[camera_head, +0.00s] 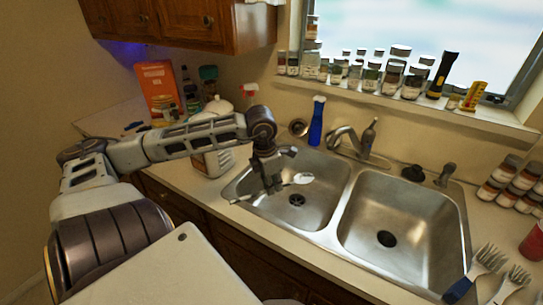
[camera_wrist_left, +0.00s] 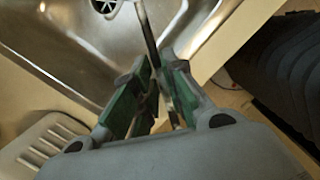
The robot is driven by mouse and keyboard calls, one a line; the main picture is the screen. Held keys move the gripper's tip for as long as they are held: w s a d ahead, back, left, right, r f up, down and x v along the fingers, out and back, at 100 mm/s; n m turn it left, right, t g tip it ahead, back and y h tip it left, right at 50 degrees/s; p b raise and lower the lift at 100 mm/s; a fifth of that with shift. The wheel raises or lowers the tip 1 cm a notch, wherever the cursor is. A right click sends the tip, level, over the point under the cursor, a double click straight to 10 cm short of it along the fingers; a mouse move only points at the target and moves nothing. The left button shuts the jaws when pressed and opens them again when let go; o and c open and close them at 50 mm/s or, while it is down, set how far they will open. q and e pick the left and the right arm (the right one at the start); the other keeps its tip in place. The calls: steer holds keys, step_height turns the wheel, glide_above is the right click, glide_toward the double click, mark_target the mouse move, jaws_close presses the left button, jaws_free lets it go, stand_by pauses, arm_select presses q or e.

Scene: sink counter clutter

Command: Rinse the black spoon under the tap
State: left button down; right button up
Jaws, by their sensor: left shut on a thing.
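My left gripper (camera_head: 273,188) is over the left sink basin (camera_head: 325,213), shut on the spoon. The spoon (camera_head: 303,178) lies roughly level across the fingers, its bowl to the right, looking pale and shiny in this light. Its thin handle sticks out to the left. In the left wrist view the green-padded fingers (camera_wrist_left: 158,88) close around a dark, thin handle (camera_wrist_left: 147,28). The tap (camera_head: 345,138) stands behind the divider between the basins, to the right of and behind the spoon. I see no water running. My right gripper is not in view.
The right basin (camera_head: 400,215) is empty. A pale slotted thing (camera_head: 212,160) stands left of the sink. Jars line the windowsill.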

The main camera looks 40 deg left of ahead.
arm_select(q)
steer(key=shift+w, duration=0.15)
steer(key=shift+w+a+f, duration=0.1)
steer(key=shift+w+f, duration=0.1)
steer(key=shift+w, duration=0.6)
steer(key=shift+w, duration=0.25)
steer(key=w+f, duration=0.3)
steer(key=w, duration=1)
steer(key=shift+a+f+p, duration=0.25)
steer(key=shift+a+p, duration=0.15)
steer(key=shift+p, duration=0.05)
stand_by(0.6)
stand_by(0.4)
